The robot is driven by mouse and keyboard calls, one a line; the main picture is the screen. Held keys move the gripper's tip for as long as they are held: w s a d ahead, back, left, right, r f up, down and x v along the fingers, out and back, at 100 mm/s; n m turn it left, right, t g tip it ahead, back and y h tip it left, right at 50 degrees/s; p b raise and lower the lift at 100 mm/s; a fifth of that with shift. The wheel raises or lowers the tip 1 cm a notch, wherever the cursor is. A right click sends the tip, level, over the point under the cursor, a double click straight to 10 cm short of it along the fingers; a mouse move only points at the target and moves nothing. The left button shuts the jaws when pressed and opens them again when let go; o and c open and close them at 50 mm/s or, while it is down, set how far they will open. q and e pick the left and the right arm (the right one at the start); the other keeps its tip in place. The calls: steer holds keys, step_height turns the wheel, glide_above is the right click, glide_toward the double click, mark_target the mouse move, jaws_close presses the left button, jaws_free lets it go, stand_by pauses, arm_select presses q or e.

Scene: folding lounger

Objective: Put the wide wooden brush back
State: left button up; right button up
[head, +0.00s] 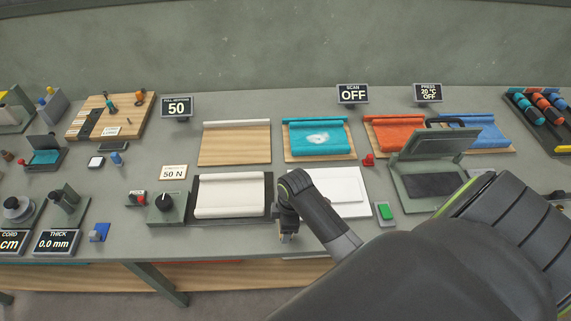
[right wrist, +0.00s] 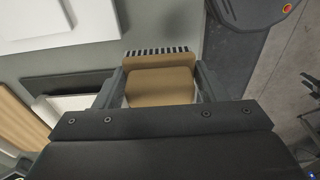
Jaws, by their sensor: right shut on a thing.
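The wide wooden brush (right wrist: 160,82) is a tan block with a row of dark bristles along its far edge in the right wrist view. My right gripper (right wrist: 158,88) is shut on it, with one finger on each side. In the head view my right gripper (head: 288,237) is over the table's front edge, between the cream cloth roll and the white plate. The brush is hidden or too small to make out there. My left gripper is in neither view.
A cream cloth roll (head: 230,196) lies left of my right gripper and a white plate (head: 338,187) right of it. A green button (head: 385,212) and a grey press (head: 418,180) stand further right. Teal (head: 305,140) and orange cloths lie behind.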

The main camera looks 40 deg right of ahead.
step_height(320, 180, down, 3)
steer(key=shift+f, duration=0.2)
steer(key=shift+f, duration=0.1)
steer(key=o, duration=1)
steer(key=shift+c, duration=0.2)
steer(key=r, duration=0.4)
steer(key=d+r, duration=0.1)
steer(key=r, duration=0.3)
steer(key=r+b, duration=0.1)
steer(key=r, duration=0.3)
steer(key=shift+s+d+r, duration=0.1)
steer(key=shift+s+d, duration=0.05)
steer(key=shift+s, duration=0.25)
